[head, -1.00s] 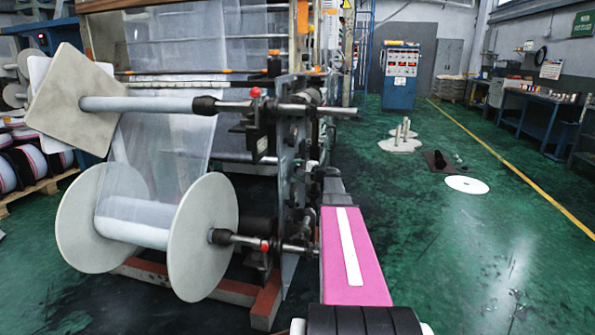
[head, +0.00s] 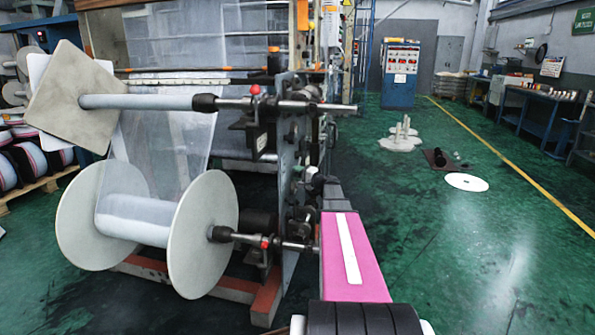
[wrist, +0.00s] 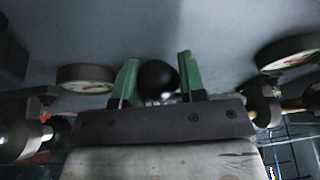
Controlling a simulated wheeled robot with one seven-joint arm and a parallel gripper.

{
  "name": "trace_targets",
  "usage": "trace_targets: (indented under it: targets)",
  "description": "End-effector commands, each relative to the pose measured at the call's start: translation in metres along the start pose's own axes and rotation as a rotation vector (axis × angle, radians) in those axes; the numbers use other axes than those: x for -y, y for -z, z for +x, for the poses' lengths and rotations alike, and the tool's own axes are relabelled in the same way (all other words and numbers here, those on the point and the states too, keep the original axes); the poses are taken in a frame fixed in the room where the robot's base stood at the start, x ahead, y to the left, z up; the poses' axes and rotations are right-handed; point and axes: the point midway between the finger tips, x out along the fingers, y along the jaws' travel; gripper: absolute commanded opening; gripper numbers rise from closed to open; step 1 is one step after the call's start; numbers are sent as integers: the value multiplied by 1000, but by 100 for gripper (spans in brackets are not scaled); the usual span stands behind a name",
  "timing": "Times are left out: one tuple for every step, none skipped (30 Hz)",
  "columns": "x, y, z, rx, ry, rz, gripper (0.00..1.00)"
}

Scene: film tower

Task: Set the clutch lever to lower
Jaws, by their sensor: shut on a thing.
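In the wrist view, my gripper (wrist: 156,64) has its two green fingers on either side of a round black knob (wrist: 158,80), shut on it. The knob looks like the end of the clutch lever; its stem is mostly hidden behind the dark gripper body. In the head view, my pink arm reaches from the bottom to the machine's side plate (head: 290,130). My gripper and the held knob cannot be made out clearly there, against the dark machine parts.
Two round gauge-like discs (wrist: 86,78) (wrist: 290,52) flank the gripper. The upper shaft (head: 300,107) juts right above my arm. A film reel (head: 203,235) stands at left. The green floor (head: 450,260) to the right is mostly clear.

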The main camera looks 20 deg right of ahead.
Motion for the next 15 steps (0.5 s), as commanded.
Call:
trace_targets:
  targets:
    - [-7, 2, 1, 2, 12, -28, 0]
    - [-9, 3, 1, 3, 19, -47, 0]
    - [-12, 4, 1, 3, 29, -70, 0]
    - [-14, 4, 1, 4, 36, -88, 0]
    - [-16, 5, 2, 5, 43, -105, 0]
    - [-19, 6, 2, 6, 52, -125, 0]
    - [-21, 6, 2, 7, 58, -138, 0]
    - [-23, 7, 2, 7, 63, -152, 0]
    - [-25, 8, 2, 8, 69, -168, 0]
    - [-26, 8, 2, 8, 74, -179, 0]
    - [-28, 9, 2, 8, 78, -189, 0]
    - [-29, 9, 3, 9, 83, -200, 0]
    - [-30, 9, 3, 10, 86, -208, 0]
    - [-30, 10, 3, 10, 89, -215, 0]
    - [-31, 10, 3, 11, 92, -222, 0]
